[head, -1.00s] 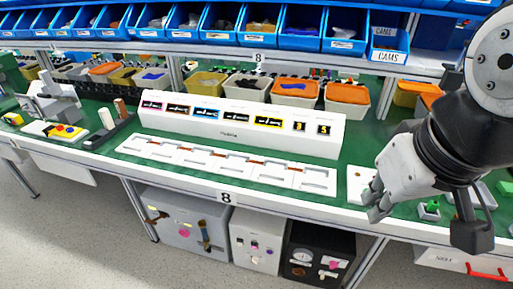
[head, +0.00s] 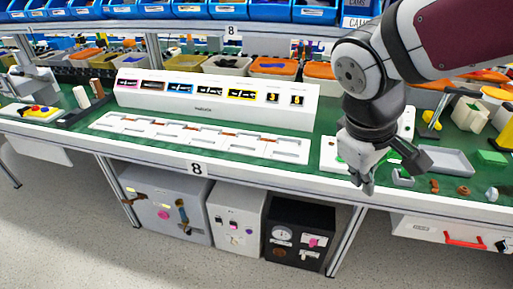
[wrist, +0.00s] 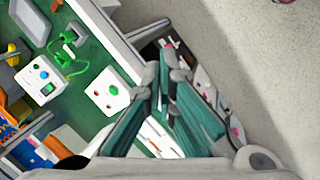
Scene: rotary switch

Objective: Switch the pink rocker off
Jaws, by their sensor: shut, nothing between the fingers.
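Pink parts show on the boxes under the bench in the head view. The black box (head: 298,238) has a pink part (head: 314,242) on a pale plate at its right. The white box (head: 234,222) has a small pink part (head: 234,238). The grey box (head: 166,203) has a round pink part (head: 163,214). They are too small to tell for sure which is the rocker or how it is set. My gripper (head: 366,190) is shut and empty, pointing down at the bench's front edge, above and right of the black box. It also shows in the wrist view (wrist: 166,70).
The green bench (head: 75,128) carries a long white panel (head: 215,103) and a white tray (head: 200,138). A white box with a red handle (head: 465,240) hangs below at the right. Bench legs (head: 346,238) flank the boxes. The floor in front is clear.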

